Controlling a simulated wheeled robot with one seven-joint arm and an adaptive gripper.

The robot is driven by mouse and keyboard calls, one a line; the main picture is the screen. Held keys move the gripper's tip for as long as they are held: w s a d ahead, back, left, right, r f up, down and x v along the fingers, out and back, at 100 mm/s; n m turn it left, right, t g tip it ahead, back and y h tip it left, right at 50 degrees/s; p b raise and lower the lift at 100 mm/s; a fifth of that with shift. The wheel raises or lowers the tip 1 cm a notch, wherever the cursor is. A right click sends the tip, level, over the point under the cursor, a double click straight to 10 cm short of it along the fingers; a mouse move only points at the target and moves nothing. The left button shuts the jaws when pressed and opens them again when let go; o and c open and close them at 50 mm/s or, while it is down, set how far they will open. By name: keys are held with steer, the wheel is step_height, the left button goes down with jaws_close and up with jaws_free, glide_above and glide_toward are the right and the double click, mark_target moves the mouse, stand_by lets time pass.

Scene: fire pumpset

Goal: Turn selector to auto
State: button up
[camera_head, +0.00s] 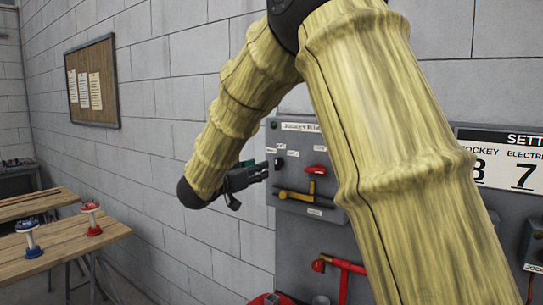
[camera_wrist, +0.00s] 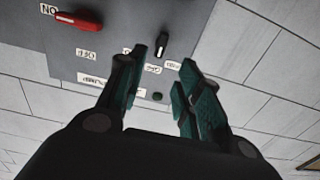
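The selector is a small black knob with a pale pointer (camera_wrist: 162,45) on the grey jockey pump panel (camera_wrist: 112,32), with small white labels around it. In the head view the knob (camera_head: 279,163) sits at the panel's left side. My gripper (camera_wrist: 163,60) is open, its two teal-lined fingers apart and pointing at the panel. In the wrist view the knob shows between and just beyond the fingertips, with nothing held. In the head view my gripper (camera_head: 266,170) is just left of the knob. Contact cannot be told, and the label wording near the knob is too small to read surely.
A red handle (camera_wrist: 78,20) is beside the selector; it also shows in the head view (camera_head: 316,169). A yellow pipe handle (camera_head: 300,196) and red pipe (camera_head: 343,268) are below. Wooden tables (camera_head: 75,245) with valves stand left. My arm hides the panel's right part.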

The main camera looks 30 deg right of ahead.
mark_target(276, 159)
steer(key=p+x, duration=0.1)
steer(key=x, duration=0.2)
steer(key=r+p+x, duration=0.1)
steer(key=p+x, duration=0.1)
steer(key=x, duration=0.1)
steer(key=p+x, duration=0.1)
steer(key=x, duration=0.2)
steer(key=shift+w+r, duration=0.1)
steer(key=shift+r, duration=0.05)
steer(key=shift+p+x, duration=0.45)
steer(key=shift+x, duration=0.4)
jaws_close()
